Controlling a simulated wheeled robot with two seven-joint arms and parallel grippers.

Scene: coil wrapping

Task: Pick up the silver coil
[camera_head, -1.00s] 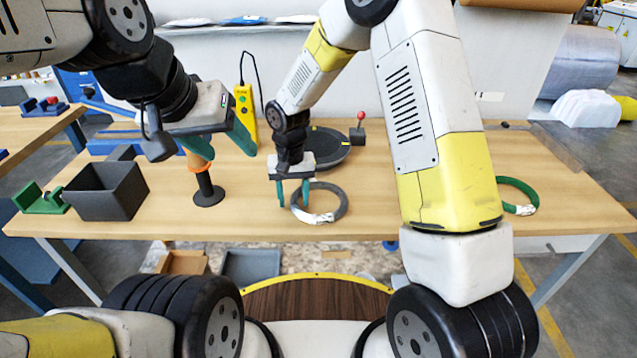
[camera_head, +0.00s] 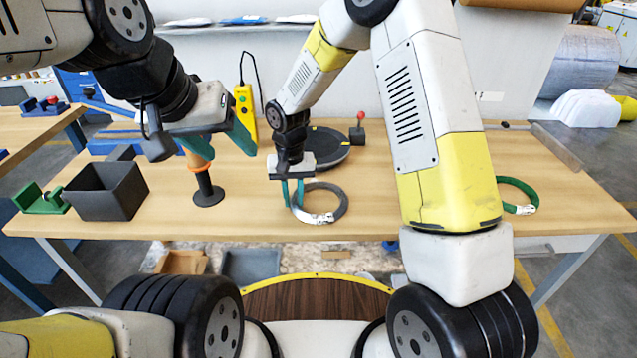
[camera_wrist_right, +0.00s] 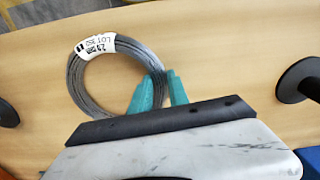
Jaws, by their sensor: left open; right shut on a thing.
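The silver coil (camera_head: 338,205) is a grey wire ring with a white label, lying on the wooden table (camera_head: 400,225) in the head view. It also shows in the right wrist view (camera_wrist_right: 76,88), with its label at the far side. My right gripper (camera_head: 293,204) is shut on the left side of the coil's ring; in the wrist view its teal fingers (camera_wrist_right: 157,92) stand on either side of the wire.
A dark grey bin (camera_head: 105,192) and a green holder (camera_head: 40,200) stand at the left. A round black turntable (camera_head: 330,150) lies behind the coil, beside a red-knobbed lever (camera_head: 359,130). A green coil (camera_head: 520,190) lies at the right.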

